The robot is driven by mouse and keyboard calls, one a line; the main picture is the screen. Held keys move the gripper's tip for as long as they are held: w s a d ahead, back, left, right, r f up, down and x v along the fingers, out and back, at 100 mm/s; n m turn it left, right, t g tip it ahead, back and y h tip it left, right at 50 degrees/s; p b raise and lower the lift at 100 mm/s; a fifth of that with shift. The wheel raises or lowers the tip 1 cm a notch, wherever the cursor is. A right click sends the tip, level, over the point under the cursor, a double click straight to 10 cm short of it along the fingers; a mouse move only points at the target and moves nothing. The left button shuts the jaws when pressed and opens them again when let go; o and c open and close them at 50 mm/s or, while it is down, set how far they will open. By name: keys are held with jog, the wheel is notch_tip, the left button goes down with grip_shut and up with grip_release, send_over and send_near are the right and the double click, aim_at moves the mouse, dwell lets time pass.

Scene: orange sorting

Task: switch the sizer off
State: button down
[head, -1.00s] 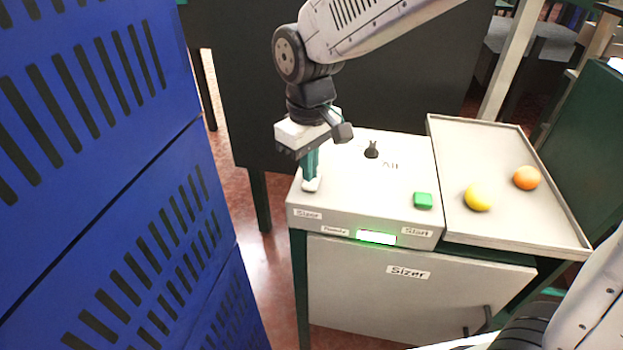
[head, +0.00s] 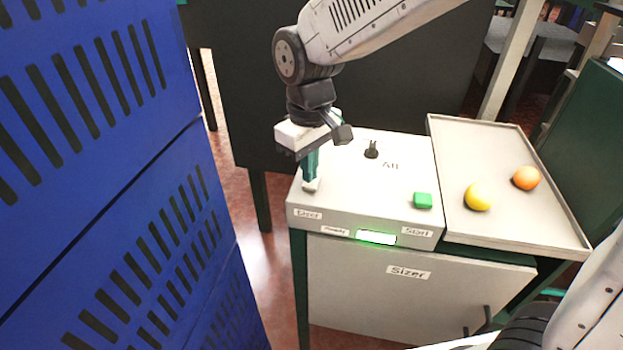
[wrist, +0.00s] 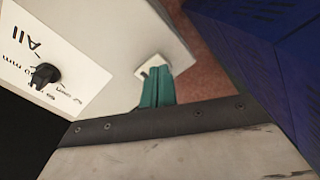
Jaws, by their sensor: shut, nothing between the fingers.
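The sizer (head: 345,210) is a pale box on a cabinet, with a lit green display (head: 376,237) on its front edge. A small white rocker switch (head: 310,187) sits on its top at the left front, above a "Sizer" label. My gripper (head: 311,180) is shut and points down with its teal fingertips at the switch. In the wrist view the fingertips (wrist: 156,75) overlap the white switch plate (wrist: 147,66) and hide most of it. I cannot tell which way the switch is tipped. A black knob (head: 371,149) and a green start button (head: 423,200) are also on top.
A grey tray (head: 545,215) to the right of the sizer holds a yellow fruit (head: 478,197) and an orange (head: 526,178). Stacked blue crates (head: 200,150) stand close on the left. A dark panel (head: 400,80) stands behind.

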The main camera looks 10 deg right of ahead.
jog(key=shift+f, duration=0.8)
dwell(0.4)
jog(key=shift+r, duration=3.5)
jog(key=s+d+r+m+t, duration=0.1)
jog(key=s+d+m, duration=0.7)
jog(key=s+d, duration=1.1)
jog(key=shift+s+d+r, duration=0.3)
jog(key=shift+d+r, duration=0.1)
jog(key=shift+d, duration=0.5)
